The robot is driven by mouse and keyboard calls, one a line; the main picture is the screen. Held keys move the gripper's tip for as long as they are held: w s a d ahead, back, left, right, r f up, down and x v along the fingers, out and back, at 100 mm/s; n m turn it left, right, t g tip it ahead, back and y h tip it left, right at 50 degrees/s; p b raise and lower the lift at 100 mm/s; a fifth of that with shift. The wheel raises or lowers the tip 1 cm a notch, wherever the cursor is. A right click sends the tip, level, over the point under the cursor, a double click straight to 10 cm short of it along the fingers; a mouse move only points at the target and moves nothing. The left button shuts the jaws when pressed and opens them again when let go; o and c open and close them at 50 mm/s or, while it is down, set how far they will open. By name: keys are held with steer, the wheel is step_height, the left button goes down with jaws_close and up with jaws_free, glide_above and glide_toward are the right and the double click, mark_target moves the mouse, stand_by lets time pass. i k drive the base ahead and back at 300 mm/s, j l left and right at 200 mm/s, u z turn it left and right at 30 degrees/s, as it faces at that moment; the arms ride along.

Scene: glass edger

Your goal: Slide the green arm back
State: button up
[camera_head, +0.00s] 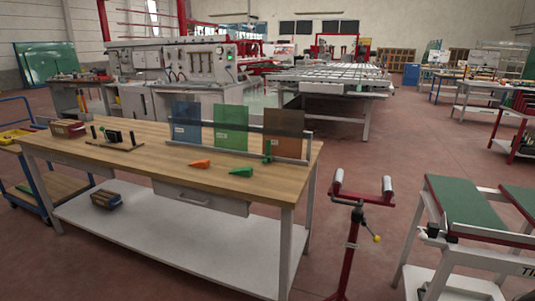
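A small green upright piece (267,150) stands at the front of a pane rack on the wooden workbench (110,165), before the orange-brown pane; it may be the green arm, but it is too small to be sure. A loose green wedge-shaped piece (241,172) lies on the bench top in front of the rack. An orange wedge-shaped piece (200,164) lies to its left. My gripper is not in view.
Blue (187,122), green (231,128) and orange-brown (284,134) panes stand in the rack. A small black device (113,138) and a reddish box (68,129) are at the bench's left. A red roller stand (353,235) and green-topped trestle (465,205) stand right. Floor shows between bench and trestle.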

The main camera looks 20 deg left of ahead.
mark_target(268, 157)
steer(key=i+j+u, duration=0.55)
steer(key=i+j, duration=0.15)
steer(key=i, duration=0.25)
steer(key=i+j+u, duration=0.3)
steer(key=i, duration=0.2)
steer(key=i+u, duration=0.3)
steer(key=i, duration=0.2)
